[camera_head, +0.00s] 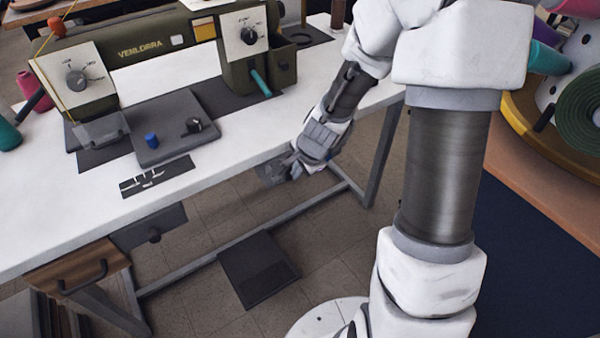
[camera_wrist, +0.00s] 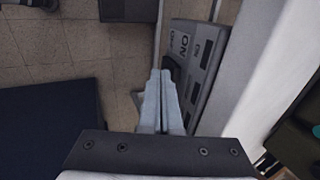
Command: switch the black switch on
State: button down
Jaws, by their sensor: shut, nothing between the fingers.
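A grey switch panel (camera_wrist: 207,60) lettered ON and OFF shows at the table's edge in the wrist view. A black switch (camera_wrist: 173,68) on it is partly visible beside my fingertips. My gripper (camera_wrist: 160,73) is shut and empty, its tips close to the left side of the switch. I cannot tell whether they touch it. In the head view my gripper (camera_head: 284,166) is low at the front edge of the white table (camera_head: 230,150). The dark panel (camera_head: 268,174) is mostly hidden behind it there, and the switch cannot be made out.
The olive sewing machine (camera_head: 150,50) with dials stands on the table. A dark pedal (camera_head: 258,268) lies on the tiled floor under the table. A table leg (camera_head: 385,150) stands right of my gripper.

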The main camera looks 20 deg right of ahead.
jog(key=shift+w, duration=0.1)
jog(key=shift+w+a+r+p, duration=0.1)
jog(key=shift+w+p, duration=0.15)
jog(key=shift+p, duration=0.05)
jog(key=shift+r, duration=0.1)
jog(key=shift+r+p, duration=0.7)
jog(key=shift+r, duration=0.05)
dwell(0.3)
